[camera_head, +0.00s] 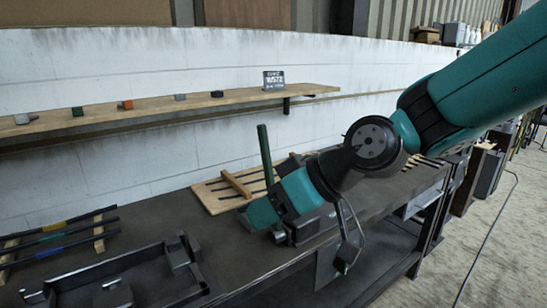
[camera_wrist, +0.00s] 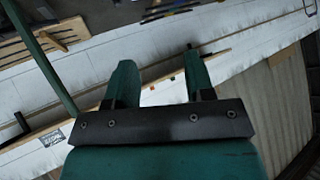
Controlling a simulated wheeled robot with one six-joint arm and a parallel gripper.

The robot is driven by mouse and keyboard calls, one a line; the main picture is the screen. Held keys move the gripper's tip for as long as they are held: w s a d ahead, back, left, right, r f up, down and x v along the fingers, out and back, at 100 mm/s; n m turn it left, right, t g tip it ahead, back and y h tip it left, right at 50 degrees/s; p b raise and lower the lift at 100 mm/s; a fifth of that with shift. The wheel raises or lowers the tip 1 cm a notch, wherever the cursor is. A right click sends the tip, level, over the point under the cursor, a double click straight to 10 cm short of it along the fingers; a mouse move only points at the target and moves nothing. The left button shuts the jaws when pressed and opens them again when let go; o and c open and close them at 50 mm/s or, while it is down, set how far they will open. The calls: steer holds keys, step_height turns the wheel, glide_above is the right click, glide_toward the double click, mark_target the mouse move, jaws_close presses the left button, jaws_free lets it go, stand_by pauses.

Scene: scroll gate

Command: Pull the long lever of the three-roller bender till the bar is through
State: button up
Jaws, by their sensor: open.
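A long dark green lever (camera_head: 265,152) stands nearly upright behind my gripper (camera_head: 260,213) in the head view. Its lower end is hidden by my gripper and the machine. In the wrist view the lever (camera_wrist: 42,62) runs slanted at the left, outside the fingers and apart from them. My gripper (camera_wrist: 160,85) is open, with nothing between its two teal fingers. The dark body of the bender (camera_head: 305,230) shows partly below my wrist on the bench. I cannot make out the bar or rollers.
The dark workbench (camera_head: 150,220) carries a slotted wooden board (camera_head: 215,195), a rack of coloured-banded bars (camera_head: 60,235) and a dark metal frame (camera_head: 120,285). A wall shelf (camera_head: 150,105) with small blocks and a sign (camera_head: 273,80) runs behind. Open floor (camera_head: 430,250) lies right.

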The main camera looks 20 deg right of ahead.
steer(key=w+d+f+m+t+b, duration=0.1)
steer(key=w+d+t, duration=0.15)
steer(key=w, duration=0.25)
steer(key=w+d+f+t+b, duration=0.2)
steer(key=w+t, duration=0.1)
steer(key=w, duration=0.3)
steer(key=m+t+h+b, duration=0.1)
steer(key=m+t+h, duration=0.2)
steer(key=t, duration=0.3)
glide_toward(267, 146)
steer(key=p+x, duration=0.8)
steer(key=x, duration=0.2)
steer(key=shift+w+a+p, duration=0.1)
steer(key=shift+w+p, duration=0.1)
steer(key=shift+p, duration=0.2)
steer(key=shift+w+a+f, duration=0.15)
steer(key=shift+w, duration=0.35)
jaws_close()
